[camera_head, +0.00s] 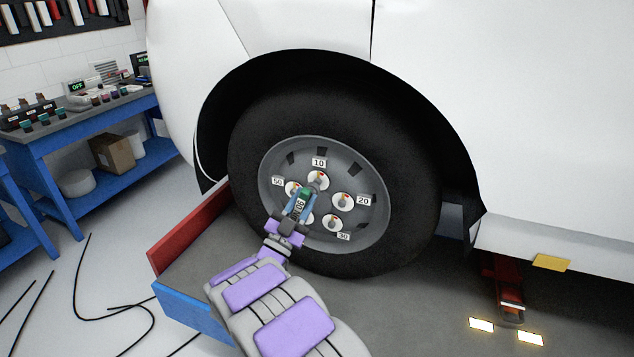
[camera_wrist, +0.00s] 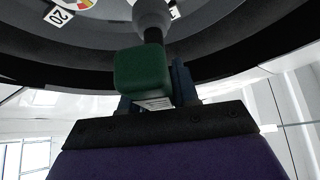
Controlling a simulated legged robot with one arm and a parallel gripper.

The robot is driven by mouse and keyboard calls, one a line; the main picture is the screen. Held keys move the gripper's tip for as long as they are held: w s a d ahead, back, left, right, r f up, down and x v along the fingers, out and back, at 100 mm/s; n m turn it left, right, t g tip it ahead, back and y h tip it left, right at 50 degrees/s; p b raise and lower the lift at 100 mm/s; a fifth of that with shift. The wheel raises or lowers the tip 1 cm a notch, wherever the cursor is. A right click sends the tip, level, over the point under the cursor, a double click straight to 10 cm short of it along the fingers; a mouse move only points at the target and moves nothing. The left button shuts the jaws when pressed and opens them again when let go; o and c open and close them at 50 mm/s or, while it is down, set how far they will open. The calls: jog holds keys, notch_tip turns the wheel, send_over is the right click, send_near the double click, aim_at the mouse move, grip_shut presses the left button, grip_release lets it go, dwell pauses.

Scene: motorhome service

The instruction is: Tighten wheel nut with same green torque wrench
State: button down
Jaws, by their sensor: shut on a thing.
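The wheel (camera_head: 262,125) sits in the arch of the white vehicle. Its grey hub carries several wheel nuts on round dials with labels 10, 20, 30 and 50; another label is hidden behind my arm. My gripper (camera_head: 299,211) is in front of the hub, shut on the green torque wrench (camera_head: 306,193). The wrench's head is at or just in front of the top nut (camera_head: 318,180), labelled 10; I cannot tell whether it is seated. In the wrist view the green wrench body (camera_wrist: 143,70) is between the fingers, its grey socket end (camera_wrist: 151,17) pointing to the hub.
A blue workbench (camera_head: 93,113) with tools and a display reading OFF stands at the left. A red and blue edged platform (camera_head: 190,232) is under the wheel. Black cables (camera_head: 78,290) lie on the left floor. A red jack (camera_head: 507,285) stands under the vehicle at right.

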aim_at(300, 204)
jog(key=shift+s+a, duration=0.2)
jog(key=shift+s, duration=0.45)
jog(key=shift+s+a, duration=0.25)
jog(key=shift+s, duration=0.35)
jog(key=shift+s+a, duration=0.2)
jog(key=shift+s, duration=0.45)
jog(key=d+n+t+y, duration=0.2)
jog(key=d+y, duration=0.3)
jog(key=d, duration=1.5)
jog(key=shift+s+d+f+n+t+y, duration=0.2)
jog(key=shift+s+f+n+t+y, duration=0.1)
jog(key=shift+n+t+y, duration=0.15)
